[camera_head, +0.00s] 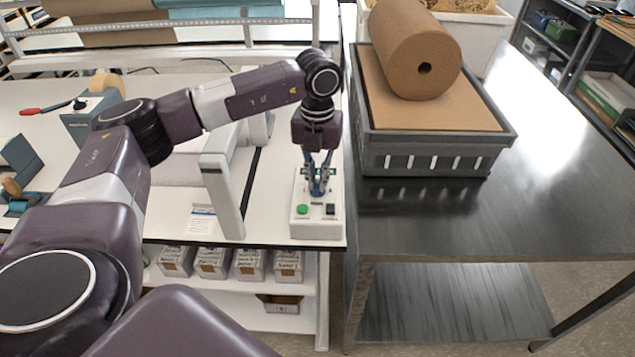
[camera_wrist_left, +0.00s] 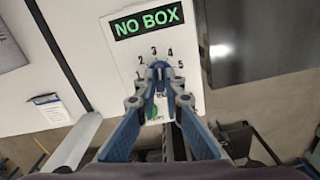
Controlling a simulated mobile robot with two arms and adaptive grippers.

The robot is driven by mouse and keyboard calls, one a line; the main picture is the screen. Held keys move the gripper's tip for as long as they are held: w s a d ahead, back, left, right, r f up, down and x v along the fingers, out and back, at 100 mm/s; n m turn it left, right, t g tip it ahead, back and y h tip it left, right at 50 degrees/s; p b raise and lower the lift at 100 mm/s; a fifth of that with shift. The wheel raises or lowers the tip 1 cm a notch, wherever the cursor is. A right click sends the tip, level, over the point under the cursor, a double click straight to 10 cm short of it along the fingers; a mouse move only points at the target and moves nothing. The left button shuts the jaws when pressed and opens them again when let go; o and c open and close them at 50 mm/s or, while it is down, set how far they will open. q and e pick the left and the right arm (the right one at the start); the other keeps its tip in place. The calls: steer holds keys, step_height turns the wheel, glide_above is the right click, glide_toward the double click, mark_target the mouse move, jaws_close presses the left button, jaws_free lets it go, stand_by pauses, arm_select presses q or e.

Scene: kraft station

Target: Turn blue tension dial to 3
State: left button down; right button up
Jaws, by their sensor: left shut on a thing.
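The white control box (camera_head: 318,228) stands at the front right of the white table, with a green button and a black switch on its front part. In the left wrist view its panel (camera_wrist_left: 192,28) carries a display (camera_wrist_left: 149,19) reading "NO BOX" in green. Below the display, the numbers 1 to 5 arc around the blue tension dial (camera_wrist_left: 159,67). My left gripper (camera_head: 318,188) comes down onto the box from above. In the wrist view its fingertips (camera_wrist_left: 159,84) are shut on the dial, one on each side. The dial's pointer cannot be made out clearly. My right gripper is not in view.
A white upright post (camera_head: 222,196) stands left of the box. A grey crate (camera_head: 425,151) with a brown paper roll (camera_head: 414,50) on it sits on the metal table at the right. Small boxes line the shelf below. The metal table's front is clear.

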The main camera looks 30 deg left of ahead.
mark_target(317, 184)
arm_select(q)
steer(key=shift+r+n+b, duration=0.1)
steer(key=shift+n+b, duration=0.2)
steer(key=shift+n, duration=0.7)
steer(key=c, duration=2)
jaws_free()
steer(key=shift+c, duration=0.2)
step_height(317, 184, up, 12)
